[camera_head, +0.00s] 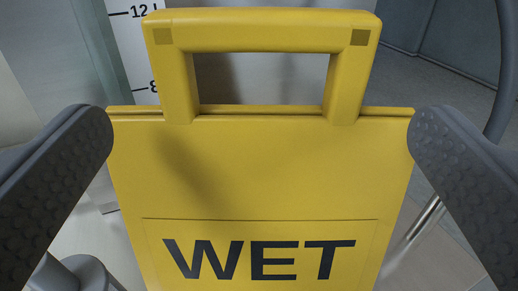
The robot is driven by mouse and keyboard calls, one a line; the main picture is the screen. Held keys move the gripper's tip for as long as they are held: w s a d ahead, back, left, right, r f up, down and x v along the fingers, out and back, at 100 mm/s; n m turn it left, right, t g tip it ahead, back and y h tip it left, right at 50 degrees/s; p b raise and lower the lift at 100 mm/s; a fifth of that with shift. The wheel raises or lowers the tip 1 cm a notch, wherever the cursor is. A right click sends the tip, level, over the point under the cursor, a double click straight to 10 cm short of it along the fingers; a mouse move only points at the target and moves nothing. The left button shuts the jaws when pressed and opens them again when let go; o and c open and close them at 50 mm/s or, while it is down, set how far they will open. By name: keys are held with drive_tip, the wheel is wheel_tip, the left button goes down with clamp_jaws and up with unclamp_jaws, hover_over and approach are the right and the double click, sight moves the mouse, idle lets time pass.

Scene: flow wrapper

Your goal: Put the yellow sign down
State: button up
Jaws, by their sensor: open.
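The yellow sign (260,165) fills the middle of the view, close in front of me. It has a handle (262,30) on top and the word "WET" in dark letters on a lower panel. The sign looks upright; its lower end is cut off by the frame, so I cannot see what it stands on. My gripper (262,135) is open, with one grey textured finger on each side of the sign's upper body, below the handle. The fingertips are near the left and right edges; I cannot tell whether either one touches.
A white scale marked 12 and 8 (140,45) stands behind the sign at the upper left. A grey curved tube (507,70) is at the right, with a metal rod (415,235) below it. Grey floor (440,95) shows at the right.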

drive_tip(key=s, duration=0.7)
drive_tip(key=shift+s+a+p, duration=0.2)
drive_tip(key=shift+a+p, duration=0.05)
drive_tip(key=shift+p, duration=0.15)
drive_tip(key=shift+r, duration=0.1)
